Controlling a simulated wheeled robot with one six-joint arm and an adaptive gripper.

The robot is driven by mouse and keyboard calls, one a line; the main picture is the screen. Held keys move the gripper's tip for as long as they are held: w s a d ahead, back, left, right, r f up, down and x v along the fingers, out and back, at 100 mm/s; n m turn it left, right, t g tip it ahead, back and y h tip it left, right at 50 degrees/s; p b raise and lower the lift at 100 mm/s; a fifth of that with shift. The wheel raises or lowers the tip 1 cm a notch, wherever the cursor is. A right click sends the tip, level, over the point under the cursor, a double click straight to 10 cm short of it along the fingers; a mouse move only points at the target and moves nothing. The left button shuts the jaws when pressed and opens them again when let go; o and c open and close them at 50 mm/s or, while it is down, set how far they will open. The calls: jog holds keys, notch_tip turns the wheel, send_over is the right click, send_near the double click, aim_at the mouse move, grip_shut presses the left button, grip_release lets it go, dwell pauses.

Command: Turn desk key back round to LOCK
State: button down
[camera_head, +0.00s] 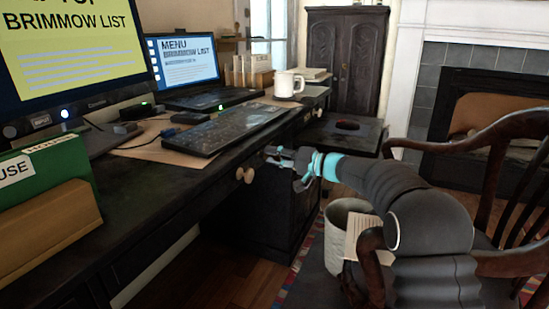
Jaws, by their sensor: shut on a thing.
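My gripper (272,156) reaches in from the right and is at the desk's front edge, just right of those knobs. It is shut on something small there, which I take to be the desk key. The key, its lock and any LOCK mark are hidden by the fingers or too small to make out, so I cannot tell which way the key is turned.
A keyboard (215,132), a white mug (287,84) and a laptop (185,65) are on the desk. A green box file (45,165) stands near left. A wooden chair (500,170) and a pale bin (338,225) crowd my arm at right.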

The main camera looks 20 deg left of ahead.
jog(key=m+p, duration=0.1)
jog(key=m, duration=0.5)
jog(key=shift+p, duration=0.35)
jog(key=m+p, duration=0.3)
jog(key=m, duration=0.3)
jog(key=shift+f, duration=0.1)
jog(key=c, duration=0.8)
grip_release()
jog(key=d, duration=1.2)
jog(key=shift+s, duration=0.45)
